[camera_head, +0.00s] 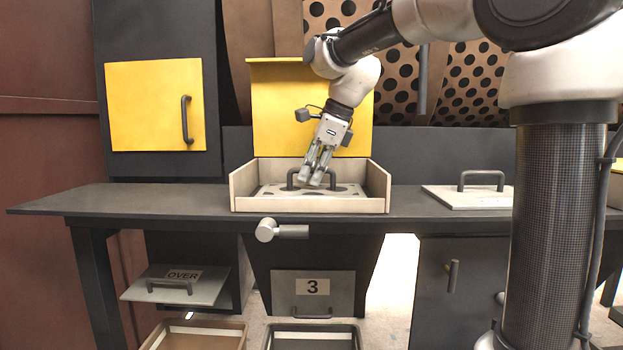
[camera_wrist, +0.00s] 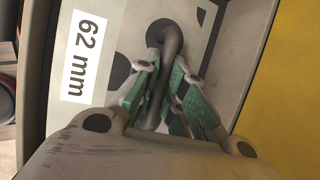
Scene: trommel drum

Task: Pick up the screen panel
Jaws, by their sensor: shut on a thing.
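The screen panel (camera_head: 345,189) is a pale flat plate with dark round holes and a dark bar handle (camera_head: 292,178). My gripper (camera_head: 317,180) reaches down from above and is shut on the panel's handle. In the wrist view the green-padded fingers (camera_wrist: 172,105) are on both sides of the dark handle (camera_wrist: 172,50). A white "62 mm" label (camera_wrist: 80,57) is beside the handle. The gripper hides part of the panel.
A second pale panel (camera_head: 445,196) with a handle lies on the bench to the right. A yellow panel (camera_head: 265,110) stands behind the tray. A knobbed lever (camera_head: 282,231) sticks out below the bench front. The bench's left end (camera_head: 100,200) is clear.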

